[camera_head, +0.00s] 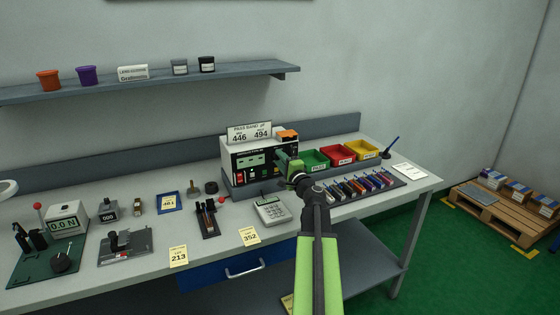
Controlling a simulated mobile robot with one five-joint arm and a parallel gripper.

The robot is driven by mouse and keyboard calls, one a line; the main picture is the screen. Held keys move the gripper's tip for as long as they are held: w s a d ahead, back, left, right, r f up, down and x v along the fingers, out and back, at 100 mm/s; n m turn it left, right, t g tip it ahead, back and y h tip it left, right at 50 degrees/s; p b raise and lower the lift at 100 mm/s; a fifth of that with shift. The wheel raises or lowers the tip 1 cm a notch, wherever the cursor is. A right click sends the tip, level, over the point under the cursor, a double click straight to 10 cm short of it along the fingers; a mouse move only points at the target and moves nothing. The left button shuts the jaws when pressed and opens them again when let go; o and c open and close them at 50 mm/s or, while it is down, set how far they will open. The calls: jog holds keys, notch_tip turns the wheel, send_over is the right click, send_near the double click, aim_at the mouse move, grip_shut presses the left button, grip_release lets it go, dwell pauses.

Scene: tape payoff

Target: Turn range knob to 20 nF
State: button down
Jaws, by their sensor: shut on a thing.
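The meter (228,147) is a pale box with a black front panel and a lit green display (250,160), standing at the back of the bench. Its display digits are too small to read. My gripper (284,160) reaches up to the right part of the meter's front and is shut there. The range knob is hidden behind my gripper, so its pointer and the scale marks cannot be read.
A pass band sign (250,133) stands on the meter. Green (314,158), red (338,154) and yellow (362,149) bins stand to its right. A rack (362,188) of coloured parts and a calculator (271,209) lie in front. A shelf (150,84) hangs above left.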

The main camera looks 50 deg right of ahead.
dwell(0.3)
jog(key=c, duration=1.1)
grip_release()
jog(key=shift+s, duration=0.1)
